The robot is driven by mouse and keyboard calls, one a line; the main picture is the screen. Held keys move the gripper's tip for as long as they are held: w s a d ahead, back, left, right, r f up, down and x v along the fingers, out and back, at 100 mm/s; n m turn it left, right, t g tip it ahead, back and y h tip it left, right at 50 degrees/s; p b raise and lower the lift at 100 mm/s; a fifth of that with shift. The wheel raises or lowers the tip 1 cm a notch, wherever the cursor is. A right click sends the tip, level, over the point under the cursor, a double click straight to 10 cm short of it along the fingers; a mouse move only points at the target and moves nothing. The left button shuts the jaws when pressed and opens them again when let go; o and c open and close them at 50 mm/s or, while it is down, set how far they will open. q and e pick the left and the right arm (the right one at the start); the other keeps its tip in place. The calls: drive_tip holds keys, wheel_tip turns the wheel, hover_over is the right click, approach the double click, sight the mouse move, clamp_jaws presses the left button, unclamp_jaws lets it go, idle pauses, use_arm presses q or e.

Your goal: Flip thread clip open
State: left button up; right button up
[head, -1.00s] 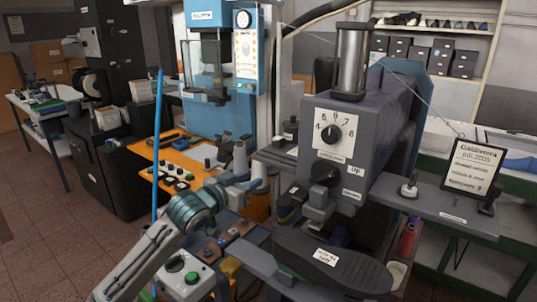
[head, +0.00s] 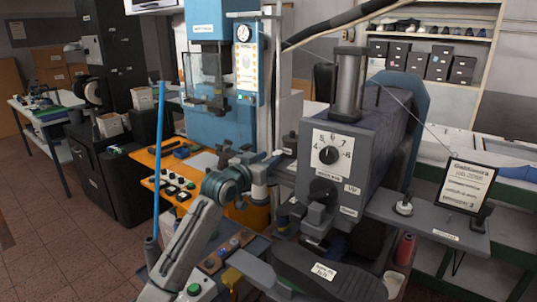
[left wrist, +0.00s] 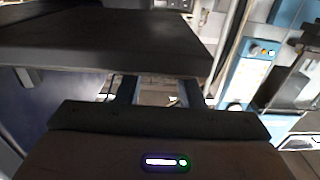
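The grey sewing machine (head: 350,150) stands at the centre right in the head view, with a dial on its front and a pale thread running from its top down to the right. I cannot make out a thread clip for certain. My left gripper (head: 278,160) is just left of the machine head, near a grey plate at its side; its fingers are small there. In the left wrist view, the two fingers of my left gripper (left wrist: 157,92) stand apart with nothing visible between them. A dark flat plate (left wrist: 120,38) fills the upper left, close to the fingers. My right gripper is not in view.
A sign on a stand (head: 467,185) and a small post (head: 404,203) are on the machine's right arm. A blue press (head: 215,80) stands behind an orange bench (head: 165,165). A blue pole (head: 159,160) rises at the left. A red spool (head: 404,250) is at lower right.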

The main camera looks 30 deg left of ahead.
use_arm(q)
drive_tip(key=shift+w+d, duration=0.1)
drive_tip(key=shift+w, duration=0.3)
drive_tip(key=shift+c, duration=0.4)
